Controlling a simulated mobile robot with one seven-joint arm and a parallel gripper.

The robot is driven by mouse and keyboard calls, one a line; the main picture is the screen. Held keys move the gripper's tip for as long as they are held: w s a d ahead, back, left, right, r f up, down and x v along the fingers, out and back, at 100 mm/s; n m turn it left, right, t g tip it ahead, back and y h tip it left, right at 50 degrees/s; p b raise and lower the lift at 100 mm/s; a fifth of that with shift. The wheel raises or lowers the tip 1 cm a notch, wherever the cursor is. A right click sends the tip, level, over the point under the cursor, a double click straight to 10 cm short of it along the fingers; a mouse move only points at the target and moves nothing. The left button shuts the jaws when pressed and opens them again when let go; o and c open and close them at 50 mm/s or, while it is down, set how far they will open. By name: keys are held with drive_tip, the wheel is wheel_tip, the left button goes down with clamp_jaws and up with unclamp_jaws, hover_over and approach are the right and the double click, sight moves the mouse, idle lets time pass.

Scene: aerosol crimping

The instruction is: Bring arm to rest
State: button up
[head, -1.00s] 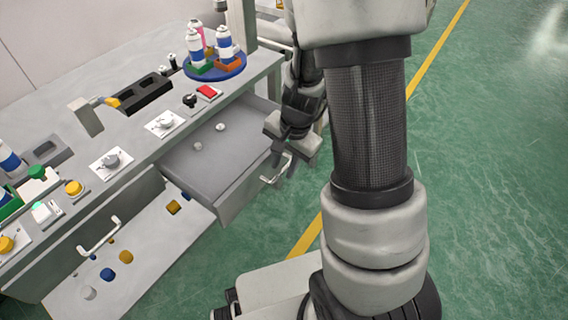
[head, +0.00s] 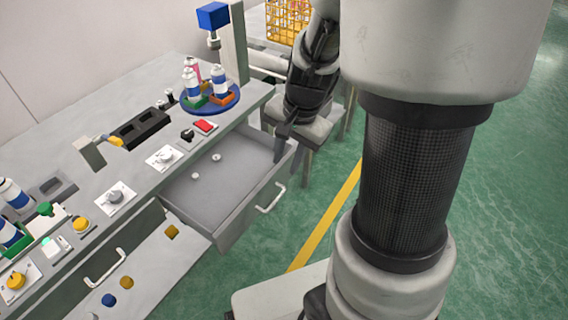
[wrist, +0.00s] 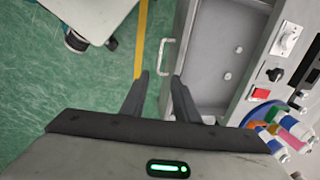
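My gripper (head: 282,150) hangs at the far right corner of the open upper drawer (head: 205,190) in the head view, partly hidden by its own wrist. In the wrist view my gripper (wrist: 160,82) has its two fingers apart with nothing between them. The drawer's handle (wrist: 167,57) shows just past the fingertips, and the drawer's grey inside (wrist: 215,50) lies to their right. Two small pale round pieces (head: 216,157) lie in the drawer.
The grey workbench (head: 85,120) carries knobs, a red button (head: 205,126) and a blue round turntable (head: 212,108) with cans. A lower drawer (head: 150,262) also stands open. A yellow crate (head: 285,22) is at the back. Green floor (head: 500,200) is clear at right.

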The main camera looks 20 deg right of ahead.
drive_tip(key=shift+r, duration=0.35)
drive_tip(key=s+a+r+n+t+h, duration=0.1)
drive_tip(key=s+a+r+n+t, duration=0.1)
drive_tip(key=s+r+n, duration=0.5)
drive_tip(key=s+a+r+n+t, duration=0.25)
drive_tip(key=s+r, duration=0.25)
drive_tip(key=r, duration=0.4)
wheel_tip(320, 180, up, 18)
drive_tip(key=n+p, duration=0.1)
drive_tip(key=p, duration=1.6)
drive_tip(key=shift+f+g, duration=0.2)
drive_tip(key=shift+g, duration=0.15)
drive_tip(key=shift+a, duration=0.1)
